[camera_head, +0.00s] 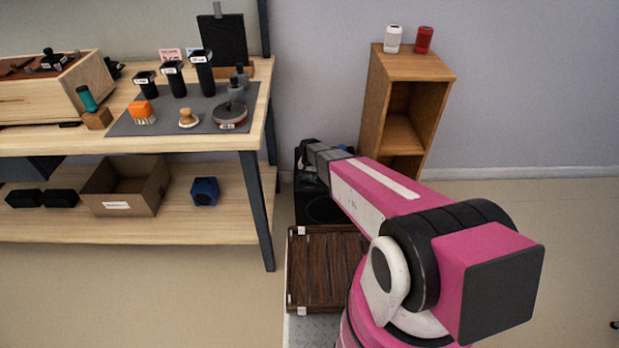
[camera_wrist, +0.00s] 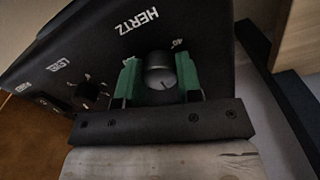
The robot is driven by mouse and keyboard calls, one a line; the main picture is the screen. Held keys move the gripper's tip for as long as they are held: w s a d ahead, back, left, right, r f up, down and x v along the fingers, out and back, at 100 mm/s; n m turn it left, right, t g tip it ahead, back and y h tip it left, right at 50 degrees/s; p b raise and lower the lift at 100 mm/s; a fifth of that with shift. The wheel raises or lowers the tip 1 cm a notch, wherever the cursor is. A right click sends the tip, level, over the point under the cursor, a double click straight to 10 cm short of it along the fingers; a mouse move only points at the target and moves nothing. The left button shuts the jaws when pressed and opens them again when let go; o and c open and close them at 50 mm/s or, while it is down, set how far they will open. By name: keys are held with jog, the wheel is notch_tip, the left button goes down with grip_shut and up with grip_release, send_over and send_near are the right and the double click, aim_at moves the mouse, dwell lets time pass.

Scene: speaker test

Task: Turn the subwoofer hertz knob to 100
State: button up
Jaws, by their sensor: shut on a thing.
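The subwoofer (camera_head: 301,205) is a black box on the floor between the workbench and the wooden shelf in the head view, partly hidden by my arm. In the wrist view its dark panel (camera_wrist: 205,25) carries the word HERTZ. The round dark grey hertz knob (camera_wrist: 158,70) is below that word, with a small mark reading about 40 beside it. My gripper (camera_wrist: 158,64) has green fingers on both sides of this knob and is shut on it. The knob's pointer setting is hard to read. A second, smaller black knob (camera_wrist: 88,95) is to the left.
The workbench (camera_head: 190,147) with tools stands at left, its dark leg (camera_head: 256,210) near the subwoofer. The wooden shelf (camera_head: 436,100) stands behind to the right, with a white can (camera_head: 393,40) and a red can (camera_head: 424,41) on top.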

aim_at(309, 177)
jog(key=m, duration=1.1)
jog(key=shift+m, duration=0.4)
dwell(0.3)
jog(key=o, duration=0.9)
jog(key=shift+o, duration=0.2)
notch_tip(309, 177, up, 11)
jog(key=shift+f, duration=0.1)
